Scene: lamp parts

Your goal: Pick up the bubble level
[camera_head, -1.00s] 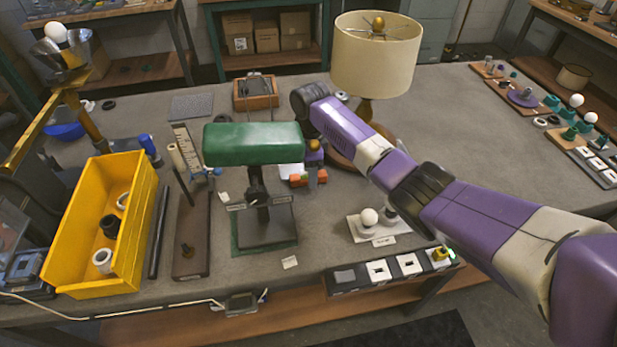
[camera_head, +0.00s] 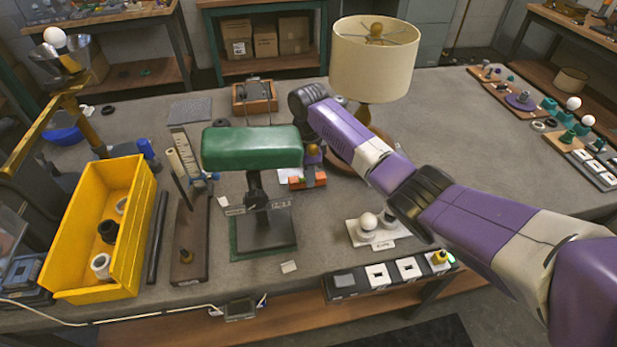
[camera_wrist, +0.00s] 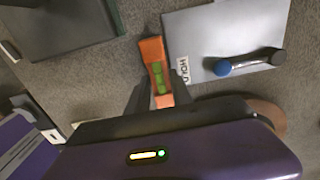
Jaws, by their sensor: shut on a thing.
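The bubble level is a small orange block with a green vial. In the wrist view the bubble level (camera_wrist: 157,70) lies between the two dark fingers of my gripper (camera_wrist: 155,98), which is shut on it. In the head view the orange bubble level (camera_head: 304,183) shows below the end of my purple arm, just right of the green desk lamp. My gripper (camera_head: 313,165) points down over it. I cannot tell whether the level is clear of the tabletop.
The green-shaded lamp (camera_head: 252,148) stands close on the left, the cream-shaded lamp (camera_head: 373,62) behind right. A pale board labelled HOLD (camera_wrist: 225,40) lies beside the level in the wrist view. A yellow bin (camera_head: 75,225) stands at left. The table's right side is mostly bare.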

